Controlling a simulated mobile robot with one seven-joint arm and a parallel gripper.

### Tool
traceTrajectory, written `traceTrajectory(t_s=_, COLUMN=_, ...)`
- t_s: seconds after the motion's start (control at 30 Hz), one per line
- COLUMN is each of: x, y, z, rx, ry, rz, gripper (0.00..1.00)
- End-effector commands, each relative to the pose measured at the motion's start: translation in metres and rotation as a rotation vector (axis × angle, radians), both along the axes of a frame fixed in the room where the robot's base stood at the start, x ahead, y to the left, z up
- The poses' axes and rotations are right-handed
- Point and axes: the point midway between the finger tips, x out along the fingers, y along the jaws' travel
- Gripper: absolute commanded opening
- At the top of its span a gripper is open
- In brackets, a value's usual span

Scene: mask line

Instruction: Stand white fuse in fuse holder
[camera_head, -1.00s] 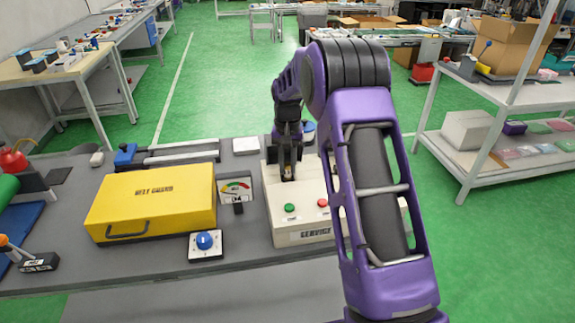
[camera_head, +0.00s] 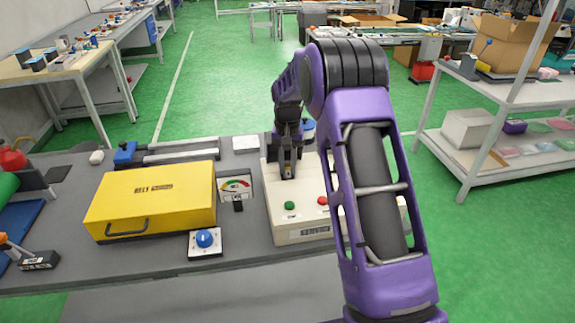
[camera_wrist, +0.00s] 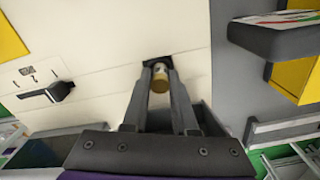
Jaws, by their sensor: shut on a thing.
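The white fuse (camera_wrist: 159,70) shows in the wrist view as a short cylinder with a brass-coloured cap towards the camera. My gripper (camera_wrist: 159,72) has a finger on each side of it and is shut on it. The fuse's far end meets a dark square opening (camera_wrist: 153,60) in the cream service panel, apparently the fuse holder. I cannot tell how deep the fuse sits. In the head view my gripper (camera_head: 288,171) points down at the cream panel (camera_head: 303,233), behind its green button; the fuse is mostly hidden there.
A yellow box (camera_head: 150,200) stands on the grey bench left of the panel, with a gauge (camera_head: 235,186) and a blue knob (camera_head: 205,238) between. Green (camera_head: 290,205) and red (camera_head: 322,201) buttons sit in front of my gripper. A black lever (camera_wrist: 58,91) shows in the wrist view.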

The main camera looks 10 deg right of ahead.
Motion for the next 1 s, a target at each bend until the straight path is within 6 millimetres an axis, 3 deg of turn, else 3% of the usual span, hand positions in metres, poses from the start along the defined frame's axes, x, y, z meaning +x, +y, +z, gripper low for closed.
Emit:
traceTrajectory(t_s=0.03, x=0.0, y=0.0, z=-0.002, rx=0.0, ry=0.0, rz=0.0, gripper=0.0)
traceTrajectory(t_s=0.07, x=0.0, y=0.0, z=-0.001, rx=0.0, ry=0.0, rz=0.0, gripper=0.3)
traceTrajectory(t_s=0.13, x=0.0, y=0.0, z=-0.001, rx=0.0, ry=0.0, rz=0.0, gripper=0.39)
traceTrajectory(t_s=0.47, x=0.0, y=0.0, z=0.003, rx=0.0, ry=0.0, rz=0.0, gripper=0.39)
traceTrajectory(t_s=1.0, x=0.0, y=0.0, z=0.044, rx=0.0, ry=-0.002, rz=0.0, gripper=0.39)
